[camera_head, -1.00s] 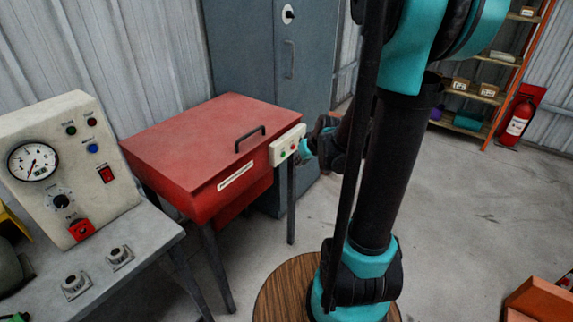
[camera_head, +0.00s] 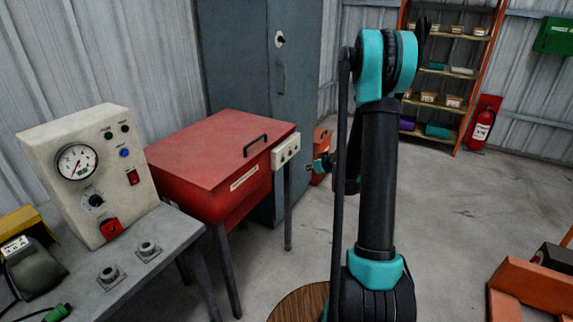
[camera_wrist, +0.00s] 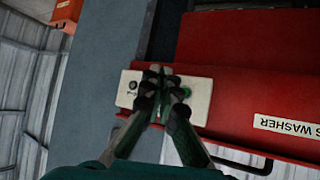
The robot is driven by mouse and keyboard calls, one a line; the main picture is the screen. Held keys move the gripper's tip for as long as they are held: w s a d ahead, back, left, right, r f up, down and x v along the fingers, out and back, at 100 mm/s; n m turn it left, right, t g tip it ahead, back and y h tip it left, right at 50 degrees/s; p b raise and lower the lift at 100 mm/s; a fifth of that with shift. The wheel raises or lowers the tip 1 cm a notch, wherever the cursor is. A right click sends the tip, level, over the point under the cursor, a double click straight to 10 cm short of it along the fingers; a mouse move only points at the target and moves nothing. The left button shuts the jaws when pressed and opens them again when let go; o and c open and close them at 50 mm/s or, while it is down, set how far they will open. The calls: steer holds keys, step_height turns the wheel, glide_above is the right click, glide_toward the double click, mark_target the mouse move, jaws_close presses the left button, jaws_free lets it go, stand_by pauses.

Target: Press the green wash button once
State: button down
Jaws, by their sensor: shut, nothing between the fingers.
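The red washer (camera_head: 205,165) stands on legs left of my arm. A pale control box (camera_head: 285,152) is fixed to its right front corner; its small buttons show poorly in the head view. In the wrist view the control box (camera_wrist: 203,110) lies behind my fingers. The green button (camera_wrist: 187,91) shows just right of my fingertips, partly hidden by a finger. A dark button (camera_wrist: 133,86) shows left of them. My gripper (camera_wrist: 161,72) is shut and empty. In the head view my gripper (camera_head: 310,167) is just right of the box, with a small gap between.
A grey bench (camera_head: 175,232) with a gauge panel (camera_head: 90,165) stands at the left. A blue-grey cabinet (camera_head: 260,75) is behind the washer. Shelves (camera_head: 440,75) and a fire extinguisher (camera_head: 482,125) stand at the back right. An orange-brown object (camera_head: 535,290) lies front right. The floor between is clear.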

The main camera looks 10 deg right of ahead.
mark_target(284, 160)
steer(key=shift+a, duration=0.1)
stand_by(0.3)
steer(key=w+a, duration=0.5)
steer(key=a, duration=0.2)
stand_by(0.3)
steer(key=shift+w+a, duration=0.1)
steer(key=shift+w, duration=0.05)
stand_by(1.3)
steer(key=shift+w+a, duration=0.2)
steer(key=shift+w+a, duration=0.25)
steer(key=shift+a, duration=0.1)
stand_by(0.8)
steer(key=shift+s+d, duration=0.1)
steer(key=shift+d, duration=0.05)
steer(key=shift+s+d, duration=0.45)
steer(key=shift+d, duration=0.1)
steer(key=shift+d, duration=0.1)
